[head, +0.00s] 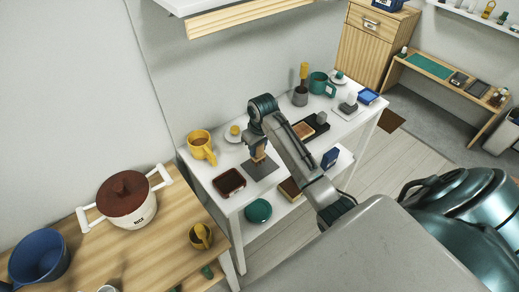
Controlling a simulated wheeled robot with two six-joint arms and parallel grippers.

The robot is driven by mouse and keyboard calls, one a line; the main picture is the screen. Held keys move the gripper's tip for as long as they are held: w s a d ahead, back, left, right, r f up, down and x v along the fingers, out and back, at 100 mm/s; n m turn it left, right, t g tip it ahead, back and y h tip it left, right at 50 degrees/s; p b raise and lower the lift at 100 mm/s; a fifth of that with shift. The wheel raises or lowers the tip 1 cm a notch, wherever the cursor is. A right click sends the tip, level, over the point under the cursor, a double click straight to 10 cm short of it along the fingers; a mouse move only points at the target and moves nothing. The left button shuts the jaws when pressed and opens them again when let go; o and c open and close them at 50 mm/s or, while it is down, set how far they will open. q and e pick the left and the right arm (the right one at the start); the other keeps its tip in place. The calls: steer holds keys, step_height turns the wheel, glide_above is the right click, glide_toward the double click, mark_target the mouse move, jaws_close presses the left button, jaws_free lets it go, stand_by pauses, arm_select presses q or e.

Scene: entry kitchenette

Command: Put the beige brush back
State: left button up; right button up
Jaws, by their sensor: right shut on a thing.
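My right gripper (257,147) reaches over the white table (225,208) and points down. It is shut on a small beige thing (259,156), which looks like the beige brush, mostly hidden by the fingers. The brush is over a dark grey mat (262,170); I cannot tell whether it touches the mat. My left gripper is out of view.
A yellow mug (202,147) and a dark brown tray (229,182) are left of the mat. A black tray (311,130), a grey cup (300,97) and a teal mug (320,84) stand to its right. A wooden counter (165,240) holds a lidded pot (128,203).

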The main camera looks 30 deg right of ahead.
mark_target(260, 153)
steer(key=f+p, duration=0.1)
steer(key=d+f+p, duration=0.1)
steer(key=shift+w+f, duration=0.15)
steer(key=shift+f, duration=0.4)
steer(key=shift+a, duration=0.1)
steer(key=o, duration=1)
steer(key=shift+f, duration=0.15)
steer(key=shift+c, duration=0.2)
steer(key=shift+f, duration=0.1)
